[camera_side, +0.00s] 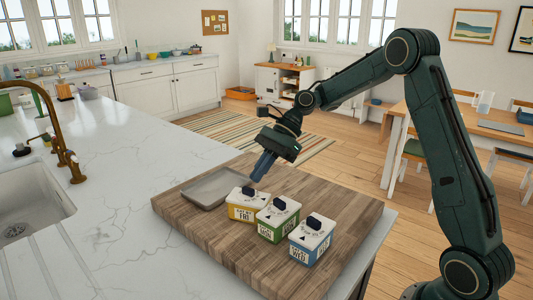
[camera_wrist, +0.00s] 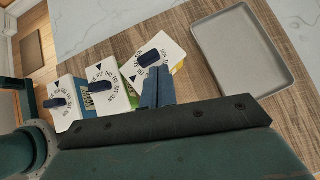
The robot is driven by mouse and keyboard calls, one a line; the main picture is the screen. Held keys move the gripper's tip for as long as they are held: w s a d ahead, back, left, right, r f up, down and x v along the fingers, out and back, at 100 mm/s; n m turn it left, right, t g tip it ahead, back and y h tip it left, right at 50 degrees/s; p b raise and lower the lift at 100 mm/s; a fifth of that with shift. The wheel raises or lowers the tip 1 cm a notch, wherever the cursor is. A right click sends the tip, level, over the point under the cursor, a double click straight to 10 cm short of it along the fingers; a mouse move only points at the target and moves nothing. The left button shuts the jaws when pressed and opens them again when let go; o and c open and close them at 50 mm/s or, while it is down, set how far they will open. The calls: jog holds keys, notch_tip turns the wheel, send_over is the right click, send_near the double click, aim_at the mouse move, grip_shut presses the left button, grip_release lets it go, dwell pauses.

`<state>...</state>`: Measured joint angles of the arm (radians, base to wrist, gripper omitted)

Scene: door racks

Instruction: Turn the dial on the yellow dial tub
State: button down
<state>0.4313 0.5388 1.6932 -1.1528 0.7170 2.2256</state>
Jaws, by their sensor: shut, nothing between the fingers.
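The yellow dial tub (camera_side: 241,213) stands on the wooden board, left-most of three tubs in the side view. It has a white top with a dark blue dial knob (camera_side: 248,190) and a front label that seems to read FRI. In the wrist view its white top (camera_wrist: 166,45) and knob (camera_wrist: 149,58) are just above my fingertips. In the wrist view the shut fingers (camera_wrist: 158,72) overlap the tub's near edge.
A green tub (camera_side: 278,220) and a blue tub (camera_side: 311,242) with similar dials stand close by to the right. A grey tray (camera_side: 208,188) lies to the left on the wooden board (camera_side: 225,251). The marble counter (camera_side: 110,195) is clear left of the board.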

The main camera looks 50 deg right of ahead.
jog(key=v, duration=0.6)
jog(key=c, duration=1.7)
grip_release()
jog(key=shift+o, duration=1.3)
jog(key=shift+a, duration=0.1)
notch_tip(320, 180, up, 9)
jog(key=n+g+h, duration=0.2)
jog(key=n+h, duration=0.7)
jog(key=n, duration=1.3)
send_over(248, 188)
jog(key=shift+f, duration=0.15)
jog(key=shift+f, duration=0.15)
